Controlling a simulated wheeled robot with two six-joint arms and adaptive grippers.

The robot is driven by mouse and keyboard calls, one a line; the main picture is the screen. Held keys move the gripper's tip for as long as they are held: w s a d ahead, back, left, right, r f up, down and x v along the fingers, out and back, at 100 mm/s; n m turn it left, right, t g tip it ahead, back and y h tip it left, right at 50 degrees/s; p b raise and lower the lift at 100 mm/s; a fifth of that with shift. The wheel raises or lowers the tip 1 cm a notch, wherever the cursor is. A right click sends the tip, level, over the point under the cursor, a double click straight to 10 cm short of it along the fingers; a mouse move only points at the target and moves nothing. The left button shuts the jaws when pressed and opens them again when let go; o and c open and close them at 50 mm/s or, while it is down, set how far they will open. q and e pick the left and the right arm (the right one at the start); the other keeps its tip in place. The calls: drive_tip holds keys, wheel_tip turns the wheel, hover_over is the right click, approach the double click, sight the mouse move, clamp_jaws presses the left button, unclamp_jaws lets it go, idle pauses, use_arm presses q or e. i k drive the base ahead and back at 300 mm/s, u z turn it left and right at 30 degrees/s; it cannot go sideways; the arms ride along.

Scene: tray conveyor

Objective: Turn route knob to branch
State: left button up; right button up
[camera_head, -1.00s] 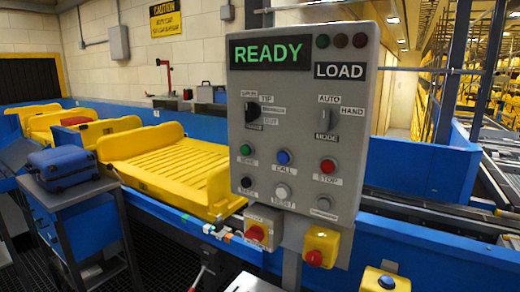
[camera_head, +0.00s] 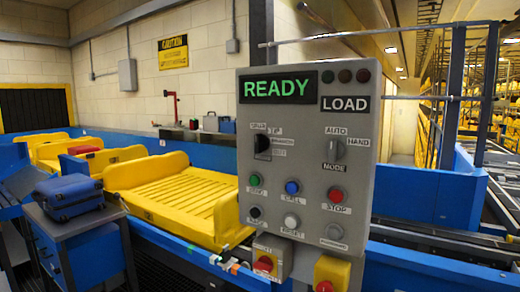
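The route knob (camera_head: 263,146) is a black rotary knob at the upper left of the grey control panel (camera_head: 350,205). I cannot tell exactly which label the knob points to. The panel's display (camera_head: 278,87) reads READY in green, and a plate beside it reads LOAD. Neither of my grippers shows in the head view.
A grey mode knob (camera_head: 335,149) sits to the right, above several push buttons. Red stop buttons on yellow boxes hang below the panel. A yellow tray (camera_head: 160,190) lies on the blue conveyor behind; a blue suitcase (camera_head: 68,196) rests on a cart at left.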

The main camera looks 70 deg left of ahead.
sight(262, 143)
drive_tip(key=k, duration=1.3)
drive_tip(key=u, duration=0.7)
drive_tip(key=i, duration=0.5)
drive_tip(key=u, duration=0.05)
